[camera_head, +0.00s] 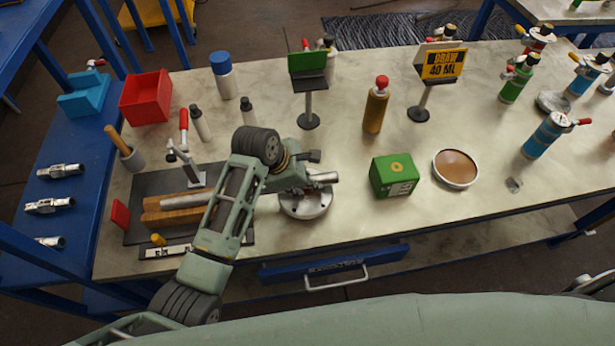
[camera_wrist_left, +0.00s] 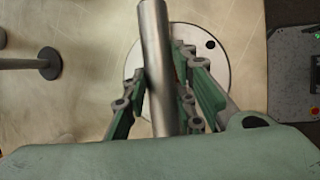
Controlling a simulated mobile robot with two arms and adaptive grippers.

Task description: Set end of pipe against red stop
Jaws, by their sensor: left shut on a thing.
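My left gripper (camera_head: 302,183) is shut on a grey metal pipe (camera_wrist_left: 157,60), above a round metal flange (camera_head: 306,206). One pipe end sticks out to the right of the gripper in the head view. A grey pipe length (camera_head: 182,202) also lies along the wooden block (camera_head: 158,218) on the black plate; my arm hides whether it is the same pipe. The red stop (camera_head: 120,213) stands at the plate's left edge, with a visible gap to that length's left end. The flange also shows under the pipe in the wrist view (camera_wrist_left: 212,68). My right gripper is not in view.
A red-handled clamp (camera_head: 183,150) stands behind the block. A green box (camera_head: 394,175) and round dish (camera_head: 456,169) stand to the right.

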